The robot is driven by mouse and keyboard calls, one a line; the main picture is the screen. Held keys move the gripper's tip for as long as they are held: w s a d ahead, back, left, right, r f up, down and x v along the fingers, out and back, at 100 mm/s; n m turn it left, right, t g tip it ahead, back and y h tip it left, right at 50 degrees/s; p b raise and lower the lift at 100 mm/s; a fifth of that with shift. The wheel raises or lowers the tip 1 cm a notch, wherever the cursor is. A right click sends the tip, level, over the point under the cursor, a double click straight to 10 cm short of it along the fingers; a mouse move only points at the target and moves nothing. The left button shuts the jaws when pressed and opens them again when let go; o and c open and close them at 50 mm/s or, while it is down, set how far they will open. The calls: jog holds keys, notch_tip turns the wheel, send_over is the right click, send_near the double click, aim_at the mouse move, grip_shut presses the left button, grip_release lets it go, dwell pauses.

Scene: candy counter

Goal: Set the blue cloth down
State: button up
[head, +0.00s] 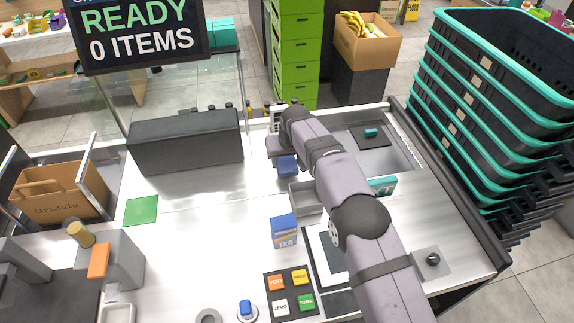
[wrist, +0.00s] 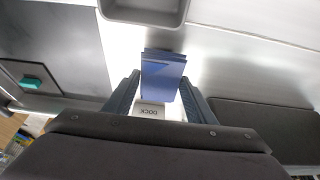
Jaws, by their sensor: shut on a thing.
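My gripper (head: 283,152) is over the far part of the metal counter, pointing down. It is shut on the blue cloth (head: 288,167), a small folded piece that hangs below the jaws. In the wrist view the cloth (wrist: 163,72) sits between the two fingers (wrist: 160,98), and its far end sticks out past them. Whether the cloth touches the counter I cannot tell. A white patch marked DOCK (wrist: 151,110) shows beside the cloth, between the fingers. My arm hides part of the counter.
A grey tray (head: 303,198) lies close in front of the gripper. A long dark block (head: 185,142) stands to the left, and a recess with a teal item (head: 371,132) is to the right. A blue box (head: 284,232) and a green square (head: 141,210) rest on the counter.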

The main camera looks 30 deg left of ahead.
aim_at(287, 165)
jog(key=shift+f+p, duration=0.4)
jog(key=shift+f, duration=0.95)
jog(key=shift+f, duration=0.1)
jog(key=shift+f, duration=0.15)
jog(key=o, duration=0.9)
jog(key=shift+o, duration=0.2)
jog(key=shift+r, duration=0.2)
jog(key=shift+r, duration=0.1)
jog(key=b+v, duration=0.4)
jog(key=v, duration=0.8)
